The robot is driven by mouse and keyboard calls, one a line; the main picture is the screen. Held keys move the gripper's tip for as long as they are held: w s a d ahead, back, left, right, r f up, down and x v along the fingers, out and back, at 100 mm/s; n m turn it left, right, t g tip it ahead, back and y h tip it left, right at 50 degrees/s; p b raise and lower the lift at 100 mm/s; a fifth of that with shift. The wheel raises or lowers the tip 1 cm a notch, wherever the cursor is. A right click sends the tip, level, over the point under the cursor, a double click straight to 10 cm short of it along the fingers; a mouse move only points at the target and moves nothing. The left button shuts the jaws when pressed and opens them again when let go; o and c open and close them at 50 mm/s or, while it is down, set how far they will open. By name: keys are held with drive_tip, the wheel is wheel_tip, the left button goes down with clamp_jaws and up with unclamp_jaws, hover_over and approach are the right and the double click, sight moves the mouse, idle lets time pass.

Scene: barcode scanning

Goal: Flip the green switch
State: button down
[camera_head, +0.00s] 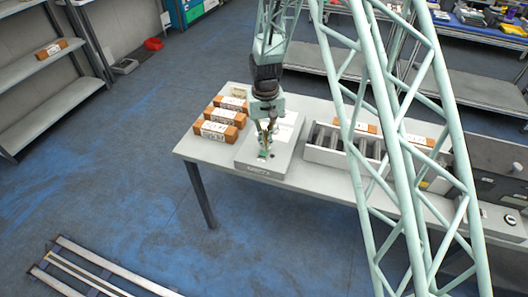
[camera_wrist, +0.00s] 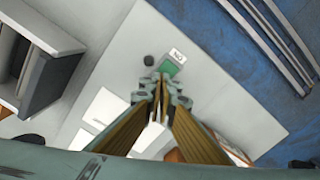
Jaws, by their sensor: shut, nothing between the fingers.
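The green switch (camera_wrist: 170,68) shows in the wrist view with a small white label (camera_wrist: 178,55) beside it. It sits on a light panel box (camera_head: 252,158), which stands on the table. My gripper (camera_head: 266,150) points down over the box. In the wrist view its closed fingertips (camera_wrist: 160,80) are at the near edge of the switch and partly cover it. I cannot tell whether they touch it. Nothing is held between the fingers.
Several orange-brown boxes (camera_head: 215,131) lie on the table left of the panel box. A divided grey-white rack (camera_head: 318,155) stands to its right. A small dark round knob (camera_wrist: 149,60) is beside the switch. A dark machine (camera_head: 490,165) is at the far right.

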drive_tip(key=shift+r+p, duration=1)
drive_tip(key=shift+r, duration=1.8)
drive_tip(key=s+d+r+t+b, duration=0.1)
drive_tip(key=s+d+r, duration=0.4)
drive_tip(key=r, duration=0.5)
drive_tip(key=s+d+r+m+b, duration=0.1)
drive_tip(key=s+d+r, duration=0.3)
drive_tip(key=s+r, duration=0.4)
drive_tip(key=s+d+r+t+b, duration=0.1)
drive_tip(key=s+d+r, duration=0.3)
drive_tip(key=r, duration=0.7)
drive_tip(key=s+d+r+b, duration=0.1)
drive_tip(key=s+d, duration=0.1)
drive_tip(key=s, duration=0.8)
drive_tip(key=s+d+r+m+t+b, duration=0.1)
drive_tip(key=s+d+r, duration=0.1)
drive_tip(key=s, duration=0.8)
drive_tip(key=s+d+r+t+b, duration=0.1)
drive_tip(key=s+d, duration=0.3)
drive_tip(key=s, duration=0.6)
drive_tip(key=shift+s+d+r, duration=0.25)
drive_tip(key=shift+r, duration=0.45)
